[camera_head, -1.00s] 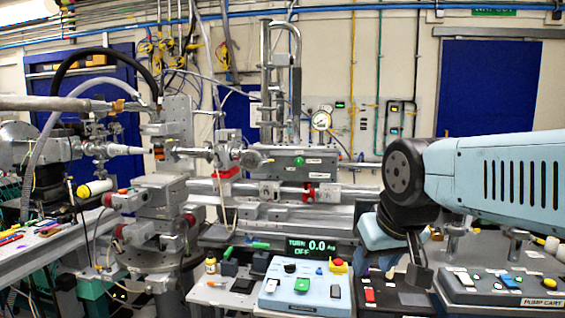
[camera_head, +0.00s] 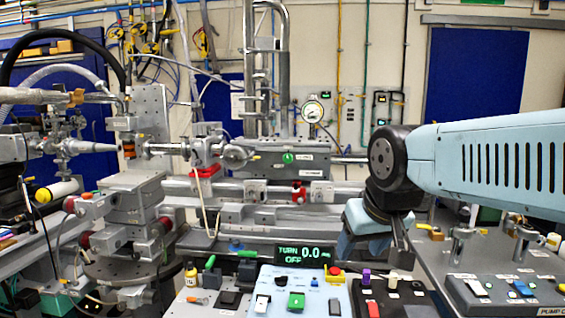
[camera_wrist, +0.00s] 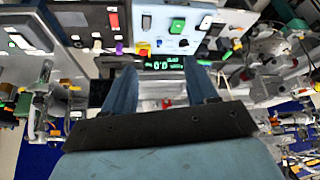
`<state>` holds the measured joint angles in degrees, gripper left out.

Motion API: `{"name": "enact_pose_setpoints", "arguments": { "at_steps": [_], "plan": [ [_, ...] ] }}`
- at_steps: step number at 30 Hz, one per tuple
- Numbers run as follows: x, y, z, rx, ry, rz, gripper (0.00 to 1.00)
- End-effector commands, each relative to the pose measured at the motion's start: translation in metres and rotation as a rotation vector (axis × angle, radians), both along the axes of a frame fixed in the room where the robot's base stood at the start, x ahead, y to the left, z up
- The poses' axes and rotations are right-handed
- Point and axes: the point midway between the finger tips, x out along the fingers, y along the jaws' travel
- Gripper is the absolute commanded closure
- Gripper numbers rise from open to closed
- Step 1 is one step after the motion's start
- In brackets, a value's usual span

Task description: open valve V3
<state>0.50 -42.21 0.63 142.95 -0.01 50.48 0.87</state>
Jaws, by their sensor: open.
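No label reading V3 is legible, so I cannot tell which fitting is valve V3. A green round knob (camera_head: 288,157) sits on a grey block on the beamline at mid-picture. Red-marked fittings (camera_head: 298,191) show on the rail below it. My gripper (camera_wrist: 160,75) is open and empty in the wrist view, its two blue fingers apart. The dark display (camera_head: 303,256), reading "TURN 0.0 OFF", also shows between the fingers in the wrist view (camera_wrist: 163,65).
A pale blue control box (camera_head: 318,285) with a green switch and red button stands in front. A dark box with coloured switches (camera_head: 392,299) is beside it. The pump cart panel (camera_head: 515,292) is at the right. A round gauge (camera_head: 313,111) is on the back wall.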

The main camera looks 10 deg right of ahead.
Motion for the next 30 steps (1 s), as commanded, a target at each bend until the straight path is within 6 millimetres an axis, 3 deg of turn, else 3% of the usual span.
{"name": "enact_pose_setpoints", "arguments": {
  "at_steps": [5, 14, 21, 30],
  "plan": [
    [0.044, 0.004, 0.0, -0.001, -0.048, -0.072, 0.33],
    [0.16, 0.028, -0.012, 0.085, -0.199, -0.219, 0.33],
    [0.246, 0.049, -0.033, 0.246, -0.309, -0.308, 0.33],
    [0.338, 0.074, -0.062, 0.561, -0.419, -0.422, 0.33]
  ]
}}
